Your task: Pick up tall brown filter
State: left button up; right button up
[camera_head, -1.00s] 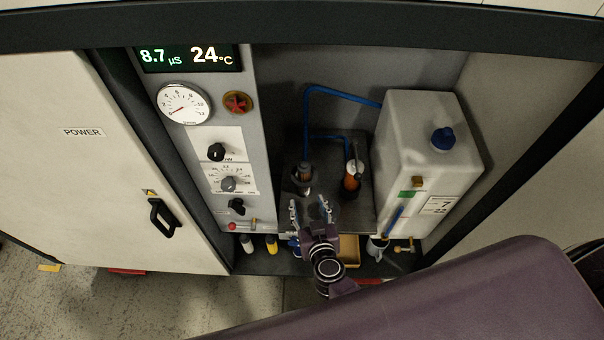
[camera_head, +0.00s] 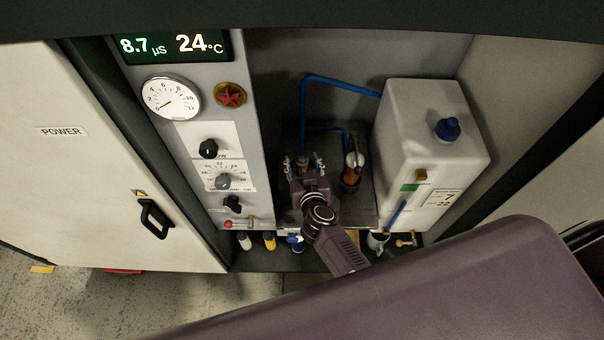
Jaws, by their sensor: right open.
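My right gripper (camera_head: 303,163) is open, its two fingertips pointing away into the cabinet at the rear platform. A brown filter shape stands between or just behind the fingertips; the gripper hides most of it, and I cannot tell whether the fingers touch it. A second brown-orange filter (camera_head: 350,179) with a dark base and a grey and black top stands upright just right of the gripper, apart from it. I cannot tell from this view which is the taller. My left gripper is not in view.
A white tank (camera_head: 425,140) with a blue cap (camera_head: 447,129) stands to the right. A blue tube (camera_head: 303,110) runs behind the filters. A control panel with a gauge (camera_head: 171,98) and knobs is at left. Small bottles (camera_head: 269,240) stand in front, below. An open cabinet door (camera_head: 90,150) is far left.

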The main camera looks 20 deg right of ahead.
jog(key=shift+w, duration=0.1)
grip_shut()
dwell(0.4)
